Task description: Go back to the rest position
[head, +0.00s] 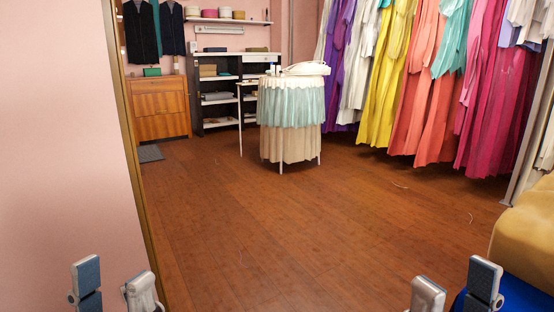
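My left gripper (115,290) is at the bottom left, its two fingertips apart with nothing between them. My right gripper (455,287) is at the bottom right, its fingertips also apart and empty. Only the finger ends show; the rest of both arms is out of view. Neither gripper appears to touch anything. A round table or stand (290,146) draped with pale green and beige pleated cloth stands across the room, with a white object (306,69), perhaps an iron, on top.
A pink wall (60,130) with a wooden edge is close on the left. Colourful gowns (425,90) hang at the back right. A mustard-coloured padded surface (525,232) is close at right. A wooden cabinet (160,108) and dark shelves (197,88) stand behind. The wooden floor (300,220) is mostly clear.

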